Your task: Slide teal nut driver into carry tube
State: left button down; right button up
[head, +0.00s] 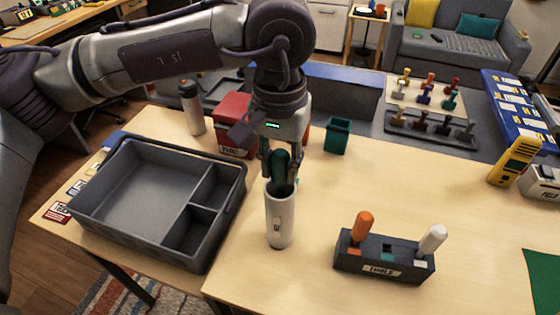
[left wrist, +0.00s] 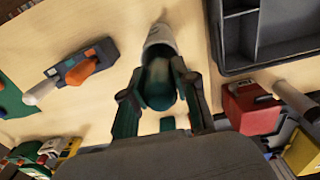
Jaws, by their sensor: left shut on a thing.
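The teal nut driver (head: 280,164) is upright, with its handle between the fingers of my left gripper (head: 281,172). The gripper is shut on it. The white carry tube (head: 279,220) stands upright on the table directly below. The lower part of the driver is at the tube's mouth and its shaft is hidden, so how deep it sits cannot be told. In the left wrist view the teal handle (left wrist: 158,85) lies between the fingers, with the pale tube (left wrist: 160,38) just beyond it. My right gripper is not in view.
A grey compartment tray (head: 150,190) lies left of the tube. A dark tool block (head: 384,262) with orange and white handles stands to the right. A red box (head: 232,125), a bottle (head: 192,108) and a green cup (head: 337,135) are behind.

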pick_arm(q)
jog(key=c, duration=0.8)
grip_release()
notch_tip(320, 180, up, 12)
